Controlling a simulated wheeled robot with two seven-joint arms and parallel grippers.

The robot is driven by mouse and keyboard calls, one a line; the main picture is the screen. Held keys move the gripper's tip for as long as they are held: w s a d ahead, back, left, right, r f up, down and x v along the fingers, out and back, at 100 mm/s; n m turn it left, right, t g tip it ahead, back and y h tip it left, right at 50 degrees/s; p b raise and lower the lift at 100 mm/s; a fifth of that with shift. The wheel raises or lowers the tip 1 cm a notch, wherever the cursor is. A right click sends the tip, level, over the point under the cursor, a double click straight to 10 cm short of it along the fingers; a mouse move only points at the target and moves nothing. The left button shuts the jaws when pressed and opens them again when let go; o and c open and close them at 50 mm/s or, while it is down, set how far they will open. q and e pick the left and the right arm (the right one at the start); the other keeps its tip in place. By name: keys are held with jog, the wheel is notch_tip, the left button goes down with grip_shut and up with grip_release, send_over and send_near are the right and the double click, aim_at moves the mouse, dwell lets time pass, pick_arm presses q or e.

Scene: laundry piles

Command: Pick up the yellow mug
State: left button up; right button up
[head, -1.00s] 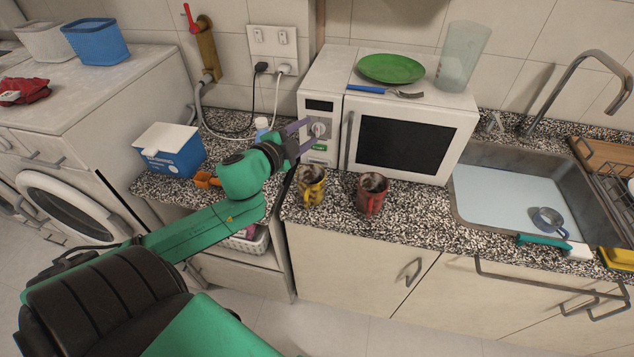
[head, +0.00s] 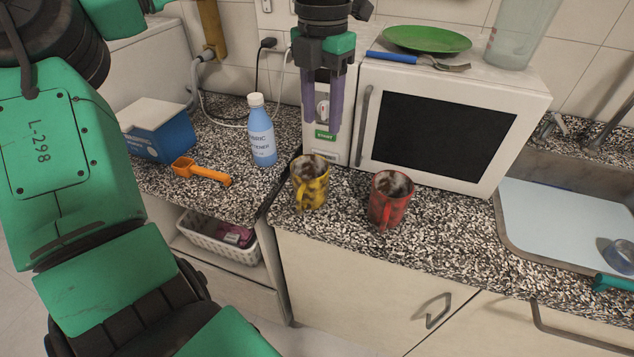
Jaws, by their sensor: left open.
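The yellow mug (head: 311,187) stands upright on the speckled counter, in front of the left side of the microwave. It has dark stains, and its handle faces left and toward me. My left gripper (head: 322,125) points down above and slightly beyond the mug in the picture, in front of the microwave's control panel. Its two purple fingers are apart with nothing between them. The fingertips are clear of the mug. My right gripper is not in view.
A red mug (head: 390,200) stands close to the right of the yellow one. The microwave (head: 440,135) is behind both. A blue-white bottle (head: 262,132), an orange scoop (head: 203,172) and a blue box (head: 165,135) are on the left counter. The sink (head: 560,215) is at right.

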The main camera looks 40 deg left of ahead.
pick_arm(q)
jog(key=b, duration=0.3)
send_over(321, 204)
jog(key=f, duration=0.5)
jog(key=shift+w+a+f, duration=0.15)
jog(key=shift+w+a, duration=0.1)
jog(key=shift+w, duration=0.05)
notch_tip(321, 204, down, 14)
jog(key=shift+f+p, duration=0.1)
jog(key=shift+p, duration=1.05)
jog(key=shift+d, duration=0.1)
grip_shut()
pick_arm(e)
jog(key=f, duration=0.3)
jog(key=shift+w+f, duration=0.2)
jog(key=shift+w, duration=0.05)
